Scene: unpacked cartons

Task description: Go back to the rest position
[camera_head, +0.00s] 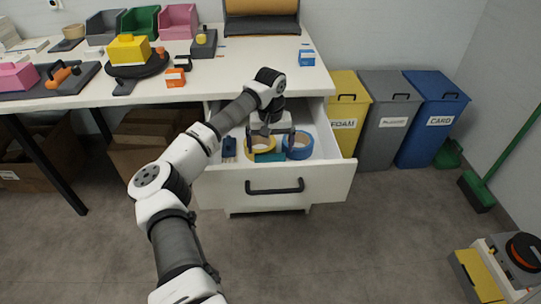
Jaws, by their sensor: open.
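My gripper (271,143) points down inside the open white drawer (236,188) under the table. Its jaws are open, over and close to a yellow tape roll (261,142). A blue tape roll (298,146) lies just to the right of it. A teal item (268,157) lies in front of the yellow roll, and a small dark blue item (229,147) is at the left of the drawer. My fingertips are small in the picture, and whether they touch anything is unclear. My arm reaches in from the front, crossing the drawer's left side.
The white table (225,73) holds coloured bins, a yellow block (129,48) on a dark round stand, and small blocks near its front edge. Yellow, grey and blue waste bins (431,115) stand to the right. Cardboard boxes (135,150) sit under the table. The floor in front is clear.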

